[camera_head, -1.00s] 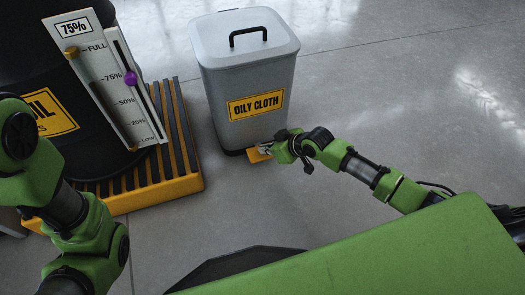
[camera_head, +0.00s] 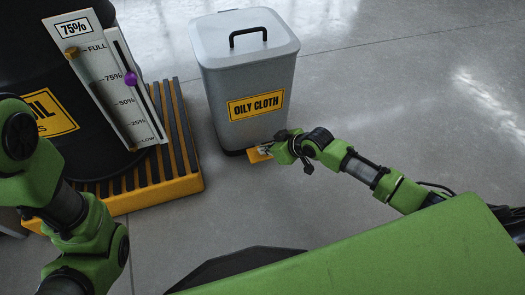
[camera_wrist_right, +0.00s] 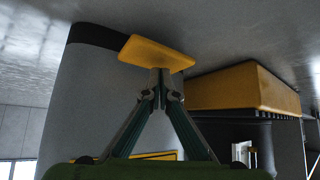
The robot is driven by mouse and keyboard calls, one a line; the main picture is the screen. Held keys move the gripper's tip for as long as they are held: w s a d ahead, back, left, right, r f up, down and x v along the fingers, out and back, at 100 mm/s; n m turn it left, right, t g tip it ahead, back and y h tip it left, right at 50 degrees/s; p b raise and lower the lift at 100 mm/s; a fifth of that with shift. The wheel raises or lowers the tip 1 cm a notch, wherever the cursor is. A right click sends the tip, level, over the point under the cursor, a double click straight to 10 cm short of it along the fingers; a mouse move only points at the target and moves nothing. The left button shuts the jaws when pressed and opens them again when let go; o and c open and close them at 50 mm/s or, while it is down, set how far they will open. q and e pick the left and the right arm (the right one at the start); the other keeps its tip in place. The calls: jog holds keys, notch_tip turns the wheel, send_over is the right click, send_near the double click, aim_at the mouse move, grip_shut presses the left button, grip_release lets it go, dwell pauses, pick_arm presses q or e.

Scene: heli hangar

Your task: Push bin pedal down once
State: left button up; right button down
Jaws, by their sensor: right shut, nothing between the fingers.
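The grey bin (camera_head: 245,85) with the "OILY CLOTH" label stands upright on the floor, its lid (camera_head: 247,35) with a black handle closed. Its yellow pedal (camera_head: 256,155) sticks out at the front foot of the bin. My right gripper (camera_head: 266,149) is shut and empty, with its fingertips at the pedal. In the right wrist view the closed fingertips (camera_wrist_right: 159,75) meet the pedal (camera_wrist_right: 157,54), overlapping its edge; I cannot tell how far the pedal is pressed. My left arm shows at the left edge, but its gripper is out of view.
A black oil drum (camera_head: 40,60) with a level gauge (camera_head: 108,85) stands on a yellow slatted pallet (camera_head: 160,193) left of the bin. The floor right of the bin is clear.

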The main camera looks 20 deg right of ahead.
aim_at(267, 158)
jog(key=shift+f+b, duration=0.45)
jog(key=shift+f, duration=0.65)
jog(key=shift+s+f+b, duration=0.1)
jog(key=shift+f+b, duration=0.9)
jog(key=shift+f, duration=0.5)
jog(key=shift+r, duration=0.15)
